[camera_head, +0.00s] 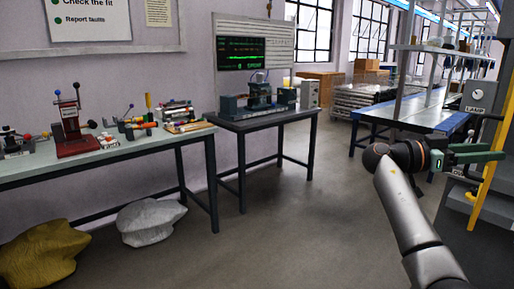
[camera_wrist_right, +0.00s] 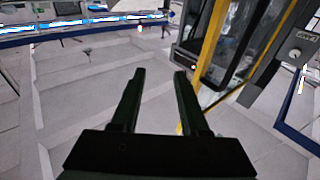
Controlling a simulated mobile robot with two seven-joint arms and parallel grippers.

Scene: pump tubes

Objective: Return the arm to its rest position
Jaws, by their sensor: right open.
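My right arm (camera_head: 408,205) comes up from the lower right in the head view. Its gripper (camera_head: 500,153) points to the right, near a grey machine with a yellow bar. In the right wrist view the right gripper (camera_wrist_right: 158,72) shows two dark fingers standing apart with nothing between them. It is raised clear of the tables. My left gripper is in neither view.
A grey machine (camera_head: 471,205) with a yellow bar (camera_head: 489,165) stands close behind the right gripper. A workbench (camera_head: 190,137) with tools and a dark table (camera_head: 285,117) with a device stand at left and centre. Sacks (camera_head: 150,222) lie below. The middle floor is clear.

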